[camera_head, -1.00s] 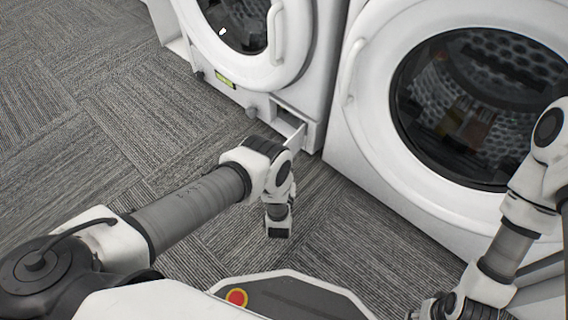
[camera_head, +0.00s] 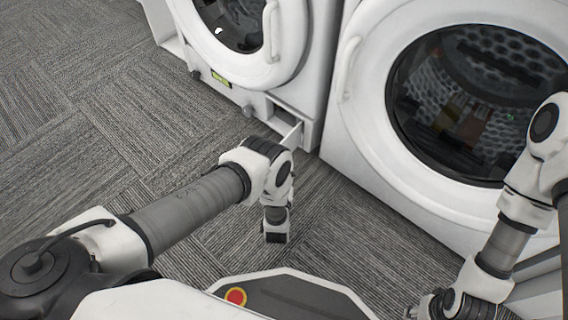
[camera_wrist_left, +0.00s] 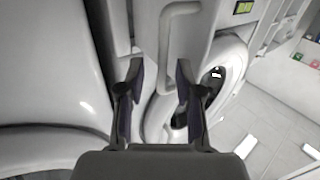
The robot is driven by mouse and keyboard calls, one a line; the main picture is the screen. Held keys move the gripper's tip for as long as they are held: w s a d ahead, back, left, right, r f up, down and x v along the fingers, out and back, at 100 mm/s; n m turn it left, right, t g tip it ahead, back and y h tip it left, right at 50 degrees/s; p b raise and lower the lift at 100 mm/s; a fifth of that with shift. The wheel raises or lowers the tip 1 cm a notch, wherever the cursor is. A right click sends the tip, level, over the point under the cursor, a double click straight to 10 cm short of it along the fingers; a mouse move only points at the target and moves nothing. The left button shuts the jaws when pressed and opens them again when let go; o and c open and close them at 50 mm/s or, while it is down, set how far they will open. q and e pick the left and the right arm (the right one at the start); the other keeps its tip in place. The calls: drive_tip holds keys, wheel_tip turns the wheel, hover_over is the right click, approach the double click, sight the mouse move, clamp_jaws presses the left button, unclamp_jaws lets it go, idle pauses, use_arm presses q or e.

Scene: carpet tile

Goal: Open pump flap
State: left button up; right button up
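The pump flap (camera_head: 293,136) is a small white panel low on the front right of the left washing machine (camera_head: 316,95). It stands out at an angle from its recess. My left gripper (camera_wrist_left: 158,82) is open, its two dark fingers apart with nothing clearly between them. A pale bent bar shows just ahead of it in the left wrist view; I cannot tell whether that is the flap's edge. In the head view my left arm hides the flap's near end and most of the left gripper. My right gripper (camera_head: 450,306) is at the bottom edge, its fingers unclear.
A second washing machine (camera_head: 355,165) with a round glass door stands close on the right. The left machine's round door (camera_head: 285,70) has a white handle (camera_head: 271,30). The patterned grey carpet (camera_head: 75,150) is free at the left.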

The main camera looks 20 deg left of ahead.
use_arm(q)
drive_tip(key=v, duration=0.5)
drive_tip(key=shift+s+d, duration=0.1)
drive_tip(key=shift+s, duration=0.3)
